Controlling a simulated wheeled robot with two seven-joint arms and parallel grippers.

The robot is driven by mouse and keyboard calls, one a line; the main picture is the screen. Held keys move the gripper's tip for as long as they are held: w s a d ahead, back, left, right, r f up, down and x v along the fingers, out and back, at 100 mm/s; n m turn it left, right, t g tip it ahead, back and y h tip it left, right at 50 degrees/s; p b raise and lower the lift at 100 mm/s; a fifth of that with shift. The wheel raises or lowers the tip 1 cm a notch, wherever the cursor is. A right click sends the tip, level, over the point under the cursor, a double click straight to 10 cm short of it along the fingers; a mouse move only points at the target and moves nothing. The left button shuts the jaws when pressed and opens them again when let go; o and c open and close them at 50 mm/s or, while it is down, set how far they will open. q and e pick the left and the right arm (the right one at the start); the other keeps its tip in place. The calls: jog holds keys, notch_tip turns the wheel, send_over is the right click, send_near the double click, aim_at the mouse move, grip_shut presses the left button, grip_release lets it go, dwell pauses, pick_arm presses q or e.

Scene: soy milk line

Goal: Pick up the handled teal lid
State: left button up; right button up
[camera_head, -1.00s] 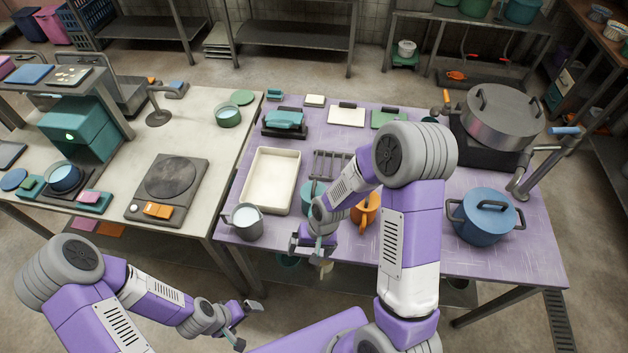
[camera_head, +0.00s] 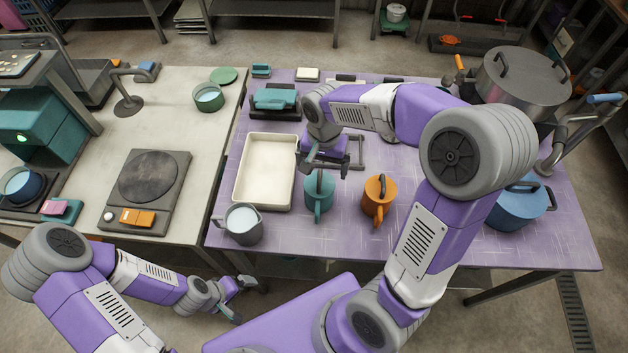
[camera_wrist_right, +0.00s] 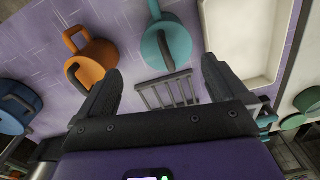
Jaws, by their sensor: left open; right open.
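A teal pot (camera_head: 319,193) stands on the purple table between the white tray and an orange pot. Its teal top carries a dark handle, which also shows on the teal pot in the right wrist view (camera_wrist_right: 166,48). Farther back, a teal block with a raised top (camera_head: 275,98) sits on a dark stand; I cannot tell whether it is a lid. My right gripper (camera_head: 325,163) is open and empty just behind and above the teal pot; the right wrist view shows its spread fingers (camera_wrist_right: 160,76). My left gripper (camera_head: 241,298) is open and empty before the table's front edge.
The orange pot (camera_head: 379,197) stands close right of the teal one. The white tray (camera_head: 242,170) and a grey jug (camera_head: 242,223) lie left. A grey rack (camera_wrist_right: 170,92) is beneath my right gripper. A blue pot (camera_head: 520,205) stands at the right. A flat green disc (camera_head: 223,75) lies on the left table.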

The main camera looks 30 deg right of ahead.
aim_at(319, 177)
jog(key=shift+w+f+b, duration=0.35)
jog(key=shift+w+f, duration=0.45)
jog(key=shift+f, duration=0.3)
notch_tip(319, 177, down, 7)
jog(key=shift+s+b, duration=0.15)
jog(key=shift+b, duration=0.5)
pick_arm(q)
jog(key=f, duration=0.1)
jog(key=w+f, duration=0.1)
jog(key=f, duration=0.1)
jog(key=shift+w, duration=0.1)
pick_arm(e)
jog(key=c, duration=0.7)
